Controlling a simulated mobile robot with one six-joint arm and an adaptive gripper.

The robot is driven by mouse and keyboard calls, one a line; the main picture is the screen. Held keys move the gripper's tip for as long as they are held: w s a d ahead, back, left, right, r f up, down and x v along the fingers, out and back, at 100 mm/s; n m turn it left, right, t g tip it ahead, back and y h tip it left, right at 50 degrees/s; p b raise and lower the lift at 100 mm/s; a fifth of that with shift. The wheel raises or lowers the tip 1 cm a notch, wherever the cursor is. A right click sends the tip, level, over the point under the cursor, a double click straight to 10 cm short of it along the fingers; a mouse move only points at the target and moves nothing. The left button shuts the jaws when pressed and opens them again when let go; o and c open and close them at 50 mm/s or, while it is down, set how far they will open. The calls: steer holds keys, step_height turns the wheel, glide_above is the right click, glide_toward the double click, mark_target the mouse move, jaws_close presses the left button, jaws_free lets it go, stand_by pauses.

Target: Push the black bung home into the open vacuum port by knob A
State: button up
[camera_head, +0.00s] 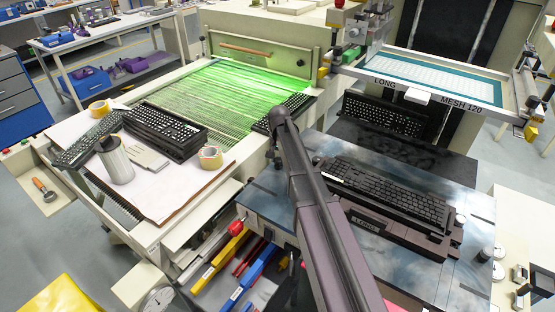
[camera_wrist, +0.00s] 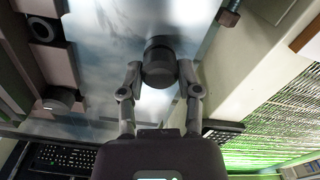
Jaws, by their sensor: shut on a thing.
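In the wrist view, my gripper (camera_wrist: 160,80) is shut on a black round bung (camera_wrist: 159,55), with one finger on each side. The bung is over the blue-grey metal table (camera_wrist: 105,45); I cannot tell its height above it. In the head view, my arm hides much of my gripper (camera_head: 274,158) near the table's far left corner, and I cannot make out the bung. Dark knobs (camera_head: 486,254) stand at the table's right edge; I cannot read which is knob A. I cannot pick out the open vacuum port in either view.
A black keyboard (camera_head: 390,190) lies in a dark fixture (camera_head: 400,235) on the table. Another keyboard (camera_head: 384,114) stands behind it. A screen frame marked MESH 120 (camera_head: 470,106) hangs above at the back right. A green-lit conveyor (camera_head: 220,95) runs on the left.

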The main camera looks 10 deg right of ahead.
steer(key=shift+s+f+b, duration=0.15)
steer(key=shift+f+b, duration=0.1)
steer(key=shift+b, duration=0.1)
stand_by(0.7)
steer(key=o, duration=1)
steer(key=shift+r, duration=0.1)
steer(key=shift+r+p, duration=3.4)
steer(key=shift+p, duration=0.15)
steer(key=s+n, duration=0.2)
steer(key=s, duration=0.6)
steer(key=s+n, duration=0.1)
steer(key=s, duration=0.7)
steer(key=s+n, duration=0.2)
steer(key=s, duration=0.7)
steer(key=shift+s+a+n, duration=0.1)
steer(key=shift+a+n, duration=0.15)
steer(key=shift+n, duration=0.05)
